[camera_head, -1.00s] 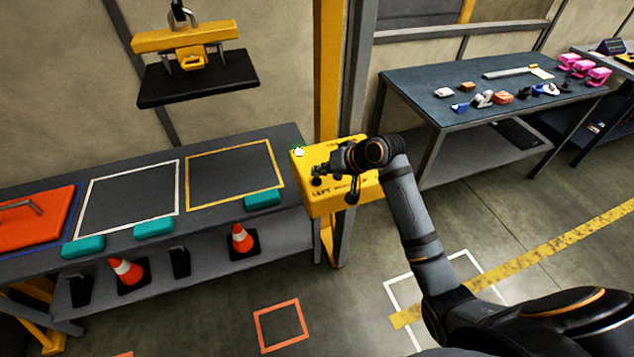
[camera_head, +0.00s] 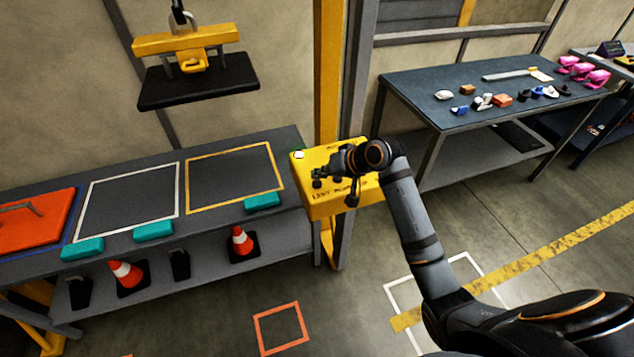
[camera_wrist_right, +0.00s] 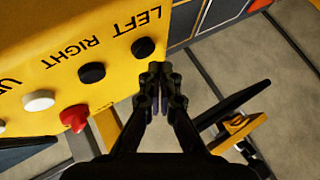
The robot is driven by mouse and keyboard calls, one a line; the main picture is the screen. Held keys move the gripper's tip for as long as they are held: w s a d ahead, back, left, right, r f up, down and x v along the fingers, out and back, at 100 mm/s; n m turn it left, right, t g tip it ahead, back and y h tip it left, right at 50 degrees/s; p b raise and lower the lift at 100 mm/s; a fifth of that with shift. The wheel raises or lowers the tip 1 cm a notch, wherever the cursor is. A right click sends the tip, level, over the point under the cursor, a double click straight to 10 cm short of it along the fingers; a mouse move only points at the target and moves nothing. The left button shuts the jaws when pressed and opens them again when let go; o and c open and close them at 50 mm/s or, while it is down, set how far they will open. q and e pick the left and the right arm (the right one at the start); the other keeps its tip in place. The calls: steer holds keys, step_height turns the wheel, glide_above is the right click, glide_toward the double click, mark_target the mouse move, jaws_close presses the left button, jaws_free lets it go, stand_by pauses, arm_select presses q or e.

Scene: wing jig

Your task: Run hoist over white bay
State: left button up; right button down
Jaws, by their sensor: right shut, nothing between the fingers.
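The hoist (camera_head: 187,40) is a yellow beam hanging at the upper left, with a dark slab (camera_head: 198,84) below it. It hangs above and behind the bench; I cannot tell exactly which bay it is over. The white bay (camera_head: 178,190) is an empty white outline on the bench. The yellow control box (camera_head: 330,207) stands right of the bench. My right gripper (camera_head: 318,179) is shut and empty at its face. In the right wrist view its fingertips (camera_wrist_right: 160,70) are close beside the black LEFT button (camera_wrist_right: 143,47); contact is unclear. My left gripper is out of view.
The yellow bay (camera_head: 277,165) is empty. An orange plate (camera_head: 35,235) lies in the blue bay at left. Teal blocks (camera_head: 153,231) sit along the bench's front edge. Other buttons on the box are the black RIGHT button (camera_wrist_right: 92,72), a white one (camera_wrist_right: 38,100) and a red one (camera_wrist_right: 75,118).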

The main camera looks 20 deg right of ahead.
steer(key=shift+f, duration=0.1)
steer(key=shift+f, duration=0.3)
steer(key=shift+f, duration=0.45)
stand_by(1.5)
stand_by(4.7)
steer(key=shift+r+p, duration=0.9)
steer(key=shift+p, duration=0.35)
